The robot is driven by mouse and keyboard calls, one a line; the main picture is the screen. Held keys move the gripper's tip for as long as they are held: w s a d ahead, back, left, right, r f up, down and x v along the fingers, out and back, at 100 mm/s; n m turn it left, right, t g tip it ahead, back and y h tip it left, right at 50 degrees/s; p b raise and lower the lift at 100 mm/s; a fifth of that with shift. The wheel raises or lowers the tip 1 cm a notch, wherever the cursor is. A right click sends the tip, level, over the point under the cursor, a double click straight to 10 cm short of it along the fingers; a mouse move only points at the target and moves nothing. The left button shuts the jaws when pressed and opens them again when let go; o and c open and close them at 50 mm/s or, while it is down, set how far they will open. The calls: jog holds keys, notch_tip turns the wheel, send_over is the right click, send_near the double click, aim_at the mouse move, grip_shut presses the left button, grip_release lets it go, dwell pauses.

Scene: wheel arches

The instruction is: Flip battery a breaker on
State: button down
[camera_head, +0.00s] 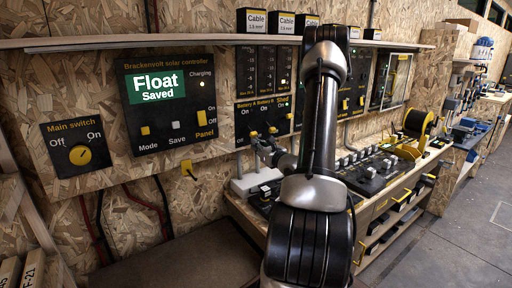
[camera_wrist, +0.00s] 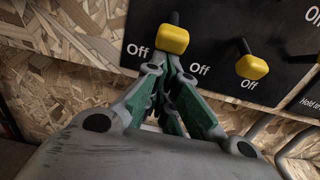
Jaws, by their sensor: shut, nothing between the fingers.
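The leftmost lever, battery A's breaker (camera_wrist: 172,39), has a yellow knob and a dark stem and points down, level with an Off label. Its knob also shows in the head view (camera_head: 253,135). The adjacent lever (camera_wrist: 252,67) also points down by its Off label. My gripper (camera_head: 260,144) is shut and empty, its fingertips (camera_wrist: 165,60) just below the battery A knob. Whether they touch it I cannot tell.
The solar controller panel (camera_head: 170,125), reading Float Saved, and the main switch panel (camera_head: 76,144) are on the wall to the left. A shelf (camera_head: 160,40) runs above the panels.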

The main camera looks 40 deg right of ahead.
aim_at(255, 134)
jog(key=shift+s+r, duration=0.1)
jog(key=shift+r, duration=0.1)
jog(key=r+g, duration=0.1)
jog(key=s+r+g, duration=0.1)
jog(key=g, duration=0.1)
jog(key=r+g, duration=0.1)
jog(key=g, duration=0.1)
jog(key=shift+s+r, duration=0.3)
jog(key=shift+s, duration=0.1)
jog(key=shift+r, duration=0.15)
jog(key=shift+r, duration=0.65)
